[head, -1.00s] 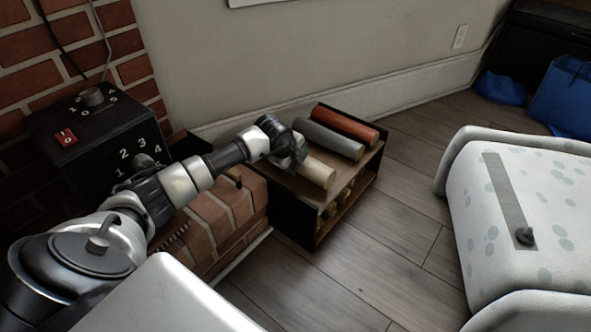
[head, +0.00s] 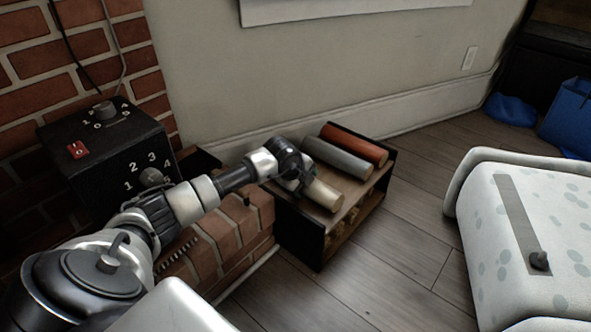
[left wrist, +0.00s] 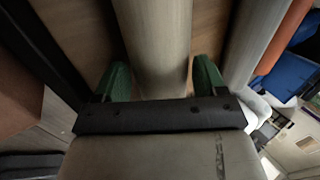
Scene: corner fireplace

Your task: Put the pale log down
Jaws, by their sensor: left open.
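The pale log (head: 323,195) lies on the top board of the small wooden rack (head: 352,205), at its left end, beside a grey log and a red log. My left gripper (head: 300,186) is at the log's near-left part, partly hiding it. In the left wrist view the pale log (left wrist: 156,45) runs between the two green fingertips (left wrist: 157,80), which stand apart on either side of it. The left gripper is open around the log. My right gripper is in neither view.
The grey log (head: 338,158) and red log (head: 354,145) lie to the right on the same board. A black control box (head: 108,150) and brick hearth (head: 215,235) are at left. A spotted white seat (head: 530,230) stands at right. Clear wood floor (head: 400,255) lies between.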

